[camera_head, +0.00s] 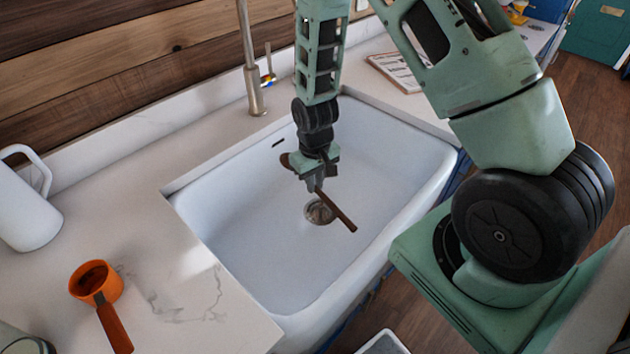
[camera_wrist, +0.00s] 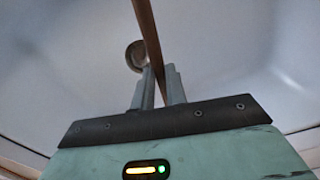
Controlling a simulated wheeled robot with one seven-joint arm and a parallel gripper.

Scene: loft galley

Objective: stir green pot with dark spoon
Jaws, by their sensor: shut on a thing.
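My gripper (camera_head: 317,186) is shut on the dark spoon (camera_head: 338,212), a thin brown stick held tilted above the sink. One end of the spoon points down to the right; a rounded brown end shows behind the gripper on the left. In the wrist view the spoon (camera_wrist: 147,30) passes between the two fingers (camera_wrist: 160,88). No clearly green pot is in view. A rounded grey-green vessel (camera_head: 22,345) is cut off at the lower left corner; I cannot tell whether it is the pot.
The white sink (camera_head: 250,230) is empty, with its drain (camera_head: 319,211) below my gripper. A faucet (camera_head: 253,75) stands behind it. A white pitcher (camera_head: 25,205) and an orange handled cup (camera_head: 98,283) stand on the left counter. A flat board (camera_head: 397,72) lies at the back right.

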